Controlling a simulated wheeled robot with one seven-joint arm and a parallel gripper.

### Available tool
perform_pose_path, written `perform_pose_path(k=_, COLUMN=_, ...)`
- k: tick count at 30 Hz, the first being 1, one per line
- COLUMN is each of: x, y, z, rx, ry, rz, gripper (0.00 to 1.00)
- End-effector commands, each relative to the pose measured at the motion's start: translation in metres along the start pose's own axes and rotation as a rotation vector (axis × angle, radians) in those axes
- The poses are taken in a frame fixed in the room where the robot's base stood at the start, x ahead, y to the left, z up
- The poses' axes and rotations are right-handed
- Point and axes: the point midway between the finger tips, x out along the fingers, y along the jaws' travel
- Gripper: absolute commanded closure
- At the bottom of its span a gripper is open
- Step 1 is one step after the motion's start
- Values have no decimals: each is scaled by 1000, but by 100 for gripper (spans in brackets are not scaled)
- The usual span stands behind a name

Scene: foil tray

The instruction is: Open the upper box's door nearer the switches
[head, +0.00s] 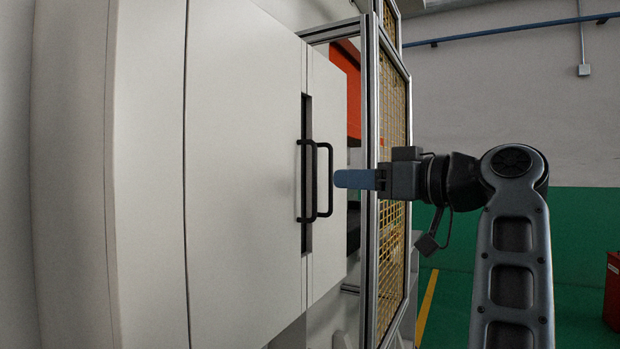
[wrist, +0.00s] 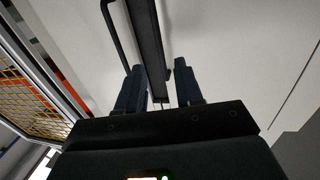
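A pale grey box with two flat doors fills the left and middle of the head view. The wide left door (head: 245,180) and the narrow-looking right door (head: 335,115) meet at a dark recessed strip, and both look shut. Two black bar handles stand side by side there, a left handle (head: 314,180) and a right handle (head: 330,180). My gripper (head: 338,179) points left, its blue fingers close to the right handle in the picture. In the wrist view my gripper (wrist: 159,72) has its fingers apart, with a black handle (wrist: 116,38) beyond the left finger. I see no switches.
A metal-framed yellow mesh panel (head: 392,180) stands just right of the box, behind my gripper in the head view. It also shows at left in the wrist view (wrist: 28,95). A red cabinet (head: 613,290) stands far right on green floor.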

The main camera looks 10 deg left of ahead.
Motion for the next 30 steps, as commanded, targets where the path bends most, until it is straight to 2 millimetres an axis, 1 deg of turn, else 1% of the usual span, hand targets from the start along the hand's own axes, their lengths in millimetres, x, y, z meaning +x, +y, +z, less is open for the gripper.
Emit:
perform_pose_path(k=9, x=46, y=-1, z=-2, rx=3, ry=0, rz=-2, gripper=64)
perform_pose_path(k=15, x=68, y=0, z=-1, rx=2, ry=-1, rz=-1, gripper=64)
perform_pose_path(k=19, x=73, y=0, z=0, rx=1, ry=0, rz=0, gripper=64)
perform_pose_path(k=26, x=73, y=0, z=0, rx=0, ry=0, rz=1, gripper=64)
perform_pose_path(k=30, x=73, y=0, z=0, rx=0, ry=0, rz=1, gripper=77)
